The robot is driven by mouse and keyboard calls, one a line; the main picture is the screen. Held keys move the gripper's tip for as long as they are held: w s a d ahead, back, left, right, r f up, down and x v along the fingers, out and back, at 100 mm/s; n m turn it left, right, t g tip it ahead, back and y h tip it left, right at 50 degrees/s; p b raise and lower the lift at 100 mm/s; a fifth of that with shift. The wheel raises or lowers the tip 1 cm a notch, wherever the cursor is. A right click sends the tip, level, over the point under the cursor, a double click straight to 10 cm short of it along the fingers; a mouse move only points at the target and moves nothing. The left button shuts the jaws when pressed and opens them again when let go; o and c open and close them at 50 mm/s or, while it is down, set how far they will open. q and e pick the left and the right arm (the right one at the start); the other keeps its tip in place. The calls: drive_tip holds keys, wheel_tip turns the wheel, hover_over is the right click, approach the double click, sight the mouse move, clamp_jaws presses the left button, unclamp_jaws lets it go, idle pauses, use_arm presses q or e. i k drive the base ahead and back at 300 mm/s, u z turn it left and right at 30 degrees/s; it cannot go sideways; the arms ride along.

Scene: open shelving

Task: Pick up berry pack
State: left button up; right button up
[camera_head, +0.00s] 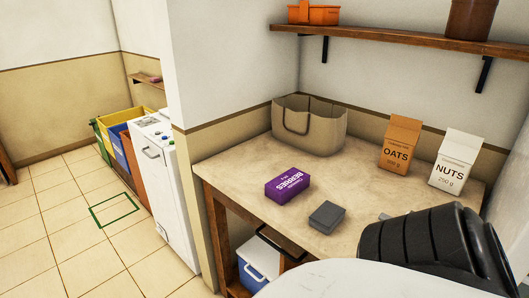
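The berry pack (287,185) is a purple box labelled BERRIES. It lies flat on the beige worktop, left of the middle, in the head view. Nothing touches it.
A grey block (327,217) lies right of the berry pack on the worktop (350,190). A beige bag (308,128), an OATS box (399,143) and a NUTS box (456,160) stand behind. A wall shelf (400,41) hangs above. A blue-and-white cooler (259,258) sits below.

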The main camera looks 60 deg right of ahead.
sight(282, 188)
drive_tip(key=i, duration=2.6)
drive_tip(key=z, duration=3.15)
